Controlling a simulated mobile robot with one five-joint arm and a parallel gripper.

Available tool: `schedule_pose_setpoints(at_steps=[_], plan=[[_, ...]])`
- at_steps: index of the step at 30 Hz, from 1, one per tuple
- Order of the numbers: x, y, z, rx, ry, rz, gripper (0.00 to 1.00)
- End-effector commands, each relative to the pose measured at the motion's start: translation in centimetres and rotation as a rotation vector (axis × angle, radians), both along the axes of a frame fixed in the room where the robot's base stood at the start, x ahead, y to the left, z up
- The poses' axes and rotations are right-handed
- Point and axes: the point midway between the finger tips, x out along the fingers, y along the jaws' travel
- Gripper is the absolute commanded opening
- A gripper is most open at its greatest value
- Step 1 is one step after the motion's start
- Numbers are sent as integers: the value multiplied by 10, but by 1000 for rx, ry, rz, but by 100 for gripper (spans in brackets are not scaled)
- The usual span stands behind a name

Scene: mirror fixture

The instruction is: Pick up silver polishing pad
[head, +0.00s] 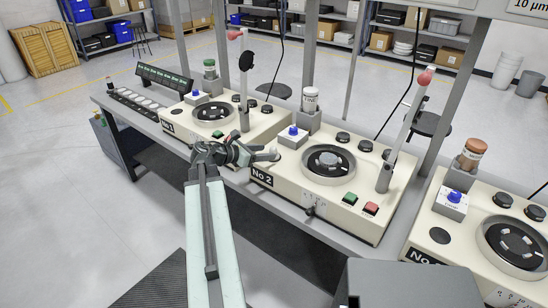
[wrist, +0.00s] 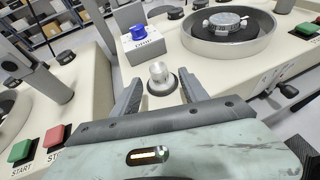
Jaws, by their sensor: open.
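A small silver knob on a round black base, which looks like the silver polishing pad (wrist: 160,76), stands upright on the cream top of machine No 2 near its front left corner. My gripper (head: 264,155) is over that corner in the head view, and I cannot make out the pad there behind it. In the wrist view my gripper (wrist: 159,90) is open, with one dark finger on each side of the pad. The pad appears between or just beyond the fingertips. I cannot tell whether either finger touches it.
A white box with a blue knob (wrist: 142,42) stands just behind the pad. Machine No 2's round plate (head: 329,162) lies to the right, with a lever post (head: 384,176) beyond it. Green (head: 350,199) and red (head: 371,208) buttons sit at its front.

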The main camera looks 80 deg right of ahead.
Motion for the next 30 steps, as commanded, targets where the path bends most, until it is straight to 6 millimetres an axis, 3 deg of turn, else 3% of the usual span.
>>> schedule_pose_setpoints(at_steps=[11, 18, 24, 30], plan=[[-30, -34, -17, -1, -1, -2, 52], [-34, -36, -16, 0, -1, 0, 52], [-34, -36, -16, -1, -2, -1, 0], [-34, -36, -16, -1, -1, -2, 0]])
